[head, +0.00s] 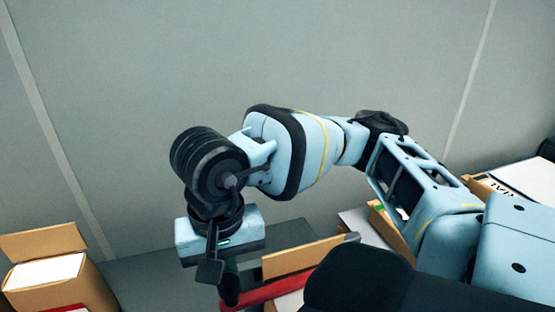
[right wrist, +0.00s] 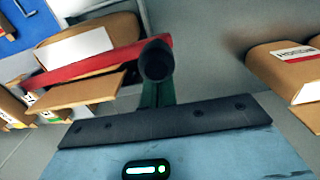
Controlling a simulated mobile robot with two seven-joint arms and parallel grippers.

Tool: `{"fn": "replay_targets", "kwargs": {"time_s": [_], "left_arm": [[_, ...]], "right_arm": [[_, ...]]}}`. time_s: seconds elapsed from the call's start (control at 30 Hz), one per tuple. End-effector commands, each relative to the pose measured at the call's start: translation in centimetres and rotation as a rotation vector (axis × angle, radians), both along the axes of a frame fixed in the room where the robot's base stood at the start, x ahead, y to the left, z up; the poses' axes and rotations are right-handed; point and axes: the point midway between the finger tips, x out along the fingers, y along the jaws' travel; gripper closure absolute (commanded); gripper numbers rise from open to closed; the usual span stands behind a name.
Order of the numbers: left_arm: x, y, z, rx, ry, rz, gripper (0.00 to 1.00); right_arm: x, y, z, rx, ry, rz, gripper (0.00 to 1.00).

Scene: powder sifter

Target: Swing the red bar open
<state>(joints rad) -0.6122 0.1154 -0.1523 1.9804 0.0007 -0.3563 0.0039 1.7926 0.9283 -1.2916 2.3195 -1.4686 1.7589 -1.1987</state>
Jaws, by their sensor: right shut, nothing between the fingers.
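The red bar (right wrist: 100,62) slants across the upper left of the right wrist view, in front of a brown box. Its right end lies by a black round knob (right wrist: 155,62). In the head view, part of the red bar (head: 268,292) shows low in the middle, with the black knob (head: 229,292) at its left end. My right gripper (head: 229,270) hangs down over the knob, shut and empty. In the right wrist view its dark green fingers (right wrist: 158,92) reach toward the knob, which hides their tips; I cannot tell whether they touch. My left gripper is out of view.
An open brown box (head: 55,275) stands at lower left. Another brown box (right wrist: 290,72) is at the right of the wrist view. A tan panel (head: 300,258) stands beside the red bar. More boxes (head: 490,185) are at right. A grey wall is behind.

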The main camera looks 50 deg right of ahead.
Motion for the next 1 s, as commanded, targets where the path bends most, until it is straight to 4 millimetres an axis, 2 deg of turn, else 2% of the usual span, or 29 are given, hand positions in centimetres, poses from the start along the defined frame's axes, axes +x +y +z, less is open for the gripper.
{"fn": "replay_targets", "kwargs": {"time_s": [0.63, 1.0], "left_arm": [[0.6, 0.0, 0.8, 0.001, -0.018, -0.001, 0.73], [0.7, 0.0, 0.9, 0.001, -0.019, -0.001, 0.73]], "right_arm": [[-3.3, 2.1, 0.0, 0.000, 0.000, 0.002, 1.00], [-3.7, 2.4, 0.0, 0.001, 0.001, -0.001, 1.00]]}}
